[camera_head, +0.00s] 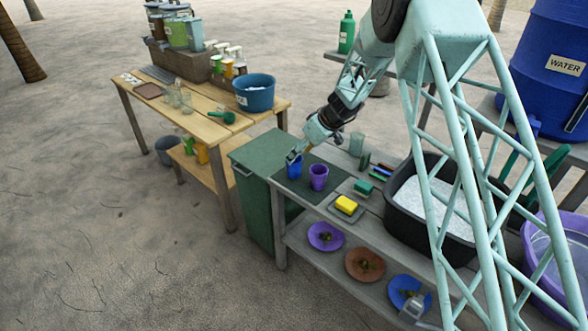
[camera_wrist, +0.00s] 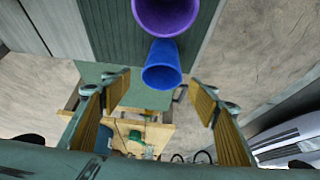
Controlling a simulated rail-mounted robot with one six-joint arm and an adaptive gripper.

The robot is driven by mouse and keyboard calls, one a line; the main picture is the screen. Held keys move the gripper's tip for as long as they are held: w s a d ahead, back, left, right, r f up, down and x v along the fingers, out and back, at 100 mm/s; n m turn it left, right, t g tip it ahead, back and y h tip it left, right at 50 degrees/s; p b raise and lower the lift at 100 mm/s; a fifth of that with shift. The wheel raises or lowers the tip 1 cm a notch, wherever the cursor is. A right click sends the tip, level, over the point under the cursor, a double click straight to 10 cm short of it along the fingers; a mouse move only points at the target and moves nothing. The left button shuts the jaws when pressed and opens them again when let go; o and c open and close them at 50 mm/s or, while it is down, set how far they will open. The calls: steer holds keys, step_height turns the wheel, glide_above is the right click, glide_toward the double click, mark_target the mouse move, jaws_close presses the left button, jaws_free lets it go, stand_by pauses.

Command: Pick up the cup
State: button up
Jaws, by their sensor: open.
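A blue cup (camera_head: 294,169) stands upright on a dark mat (camera_head: 302,194) at the left end of the grey bench. A purple cup (camera_head: 318,174) stands on the mat just to its right. My gripper (camera_head: 293,155) is at the blue cup's upper part in the head view and partly covers it. In the wrist view my gripper (camera_wrist: 160,100) is open, with its padded fingers wide apart. There the blue cup (camera_wrist: 161,68) shows between and a little beyond the fingertips, and the purple cup (camera_wrist: 166,14) lies farther out. Contact cannot be told.
A yellow sponge (camera_head: 346,203), a green brush (camera_head: 363,187) and a black tub (camera_head: 400,215) are to the right on the bench. A green bin (camera_head: 250,190) stands at its left end. Plates (camera_head: 325,237) fill the lower shelf. A wooden table (camera_head: 190,118) is behind left.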

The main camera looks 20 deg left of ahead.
mark_target(294, 167)
steer(key=shift+f, duration=0.1)
steer(key=shift+x, duration=2.55)
steer(key=shift+s, duration=0.15)
steer(key=c, duration=1)
